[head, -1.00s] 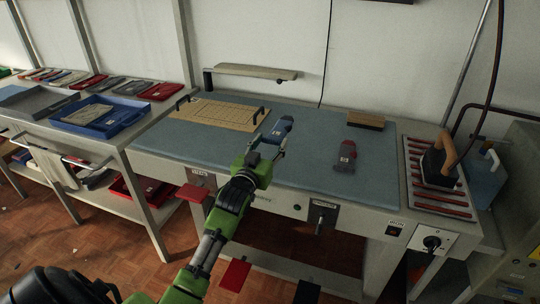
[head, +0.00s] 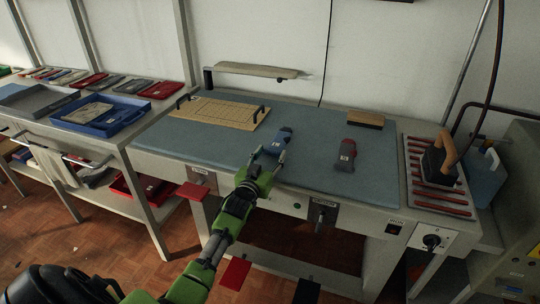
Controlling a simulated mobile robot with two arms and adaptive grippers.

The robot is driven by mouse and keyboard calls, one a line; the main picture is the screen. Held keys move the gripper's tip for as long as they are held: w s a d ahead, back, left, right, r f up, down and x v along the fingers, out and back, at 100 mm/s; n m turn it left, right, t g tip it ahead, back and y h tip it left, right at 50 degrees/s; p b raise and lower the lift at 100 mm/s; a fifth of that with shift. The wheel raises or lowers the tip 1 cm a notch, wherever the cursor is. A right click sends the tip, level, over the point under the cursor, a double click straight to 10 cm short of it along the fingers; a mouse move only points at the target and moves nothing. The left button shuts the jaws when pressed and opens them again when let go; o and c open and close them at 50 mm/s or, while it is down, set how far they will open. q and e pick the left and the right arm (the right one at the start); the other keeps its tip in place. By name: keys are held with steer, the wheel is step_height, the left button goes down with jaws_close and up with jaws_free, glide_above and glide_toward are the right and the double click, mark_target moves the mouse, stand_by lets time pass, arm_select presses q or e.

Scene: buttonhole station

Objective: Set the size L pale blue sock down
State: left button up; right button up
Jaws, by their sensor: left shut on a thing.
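My left gripper (head: 267,158) reaches in from the front and is shut on the near end of the sock. The sock's far end points away from me. It is at or just above the pad; I cannot tell whether it touches. The size mark is too small to read. My right gripper is not in view.
A grey sock with red ends (head: 346,155) lies to the right on the pad. A wooden board with dark handles (head: 220,112) lies back left, a brush-like block (head: 365,119) back right. An iron (head: 438,160) stands on a rack at right. The pad between the socks is clear.

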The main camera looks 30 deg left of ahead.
arm_select(q)
steer(key=o, duration=0.9)
steer(key=shift+f, duration=0.1)
steer(key=v, duration=1.2)
steer(key=shift+d, duration=0.1)
